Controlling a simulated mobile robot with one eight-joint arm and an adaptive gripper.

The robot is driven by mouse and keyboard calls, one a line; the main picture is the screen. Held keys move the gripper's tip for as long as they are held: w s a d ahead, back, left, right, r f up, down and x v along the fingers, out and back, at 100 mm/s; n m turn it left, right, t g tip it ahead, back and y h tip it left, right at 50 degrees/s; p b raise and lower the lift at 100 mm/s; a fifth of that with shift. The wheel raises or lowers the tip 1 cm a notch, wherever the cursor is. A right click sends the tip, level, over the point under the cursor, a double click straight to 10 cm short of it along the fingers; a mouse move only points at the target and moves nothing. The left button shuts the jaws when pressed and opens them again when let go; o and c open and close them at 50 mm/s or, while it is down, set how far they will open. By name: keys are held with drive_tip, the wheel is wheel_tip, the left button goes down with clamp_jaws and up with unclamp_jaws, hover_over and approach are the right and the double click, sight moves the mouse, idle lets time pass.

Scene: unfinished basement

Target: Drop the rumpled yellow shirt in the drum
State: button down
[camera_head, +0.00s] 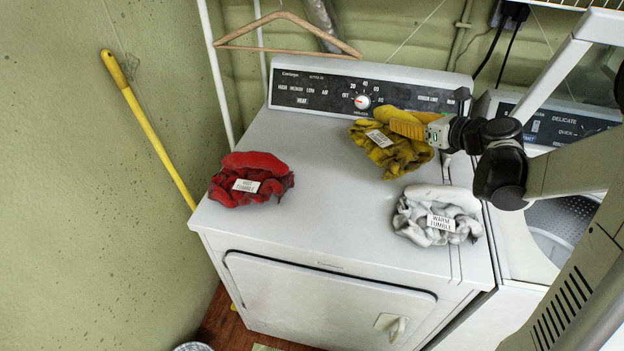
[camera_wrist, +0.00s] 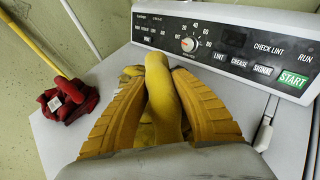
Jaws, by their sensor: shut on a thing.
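The rumpled yellow shirt (camera_head: 385,153) is on the white dryer top, at the back right near the control panel, with a white label on its front. My gripper (camera_head: 408,125) reaches in from the right and is shut on its upper fold. In the wrist view the yellow ribbed fingers of my gripper (camera_wrist: 161,100) press on both sides of a thick fold of the yellow shirt (camera_wrist: 160,85). Whether the shirt's underside still touches the dryer top is hard to tell. To the right, an open drum (camera_head: 562,222) with a perforated wall shows partly behind my arm.
A red garment (camera_head: 250,180) labelled "hot tumble" lies on the dryer top (camera_head: 310,215) at left. A white garment (camera_head: 438,215) labelled "warm tumble" lies front right. The control panel (camera_head: 350,90) rises behind. The dryer door (camera_head: 325,300) is shut. A hanger (camera_head: 285,35) hangs behind.

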sight(351, 137)
drive_tip(key=w+a+f+b, duration=0.1)
drive_tip(key=a+f, duration=0.1)
drive_tip(key=a, duration=0.2)
drive_tip(key=w+a+f+b, duration=0.1)
drive_tip(key=a+f, duration=0.1)
drive_tip(key=a, duration=0.2)
drive_tip(key=w+a+f+b, duration=0.1)
drive_tip(key=a+f+b, duration=0.1)
drive_tip(key=a+f, duration=0.1)
drive_tip(key=shift+w+a, duration=0.3)
drive_tip(key=shift+a, duration=0.1)
drive_tip(key=shift+a+f, duration=0.1)
drive_tip(key=shift+f, duration=0.05)
drive_tip(key=shift+f+b, duration=1.1)
drive_tip(key=shift+f, duration=0.7)
drive_tip(key=shift+f, duration=0.1)
drive_tip(key=shift+f, duration=0.2)
drive_tip(key=c, duration=1.2)
unclamp_jaws()
drive_tip(key=shift+r, duration=0.1)
drive_tip(key=shift+o, duration=0.2)
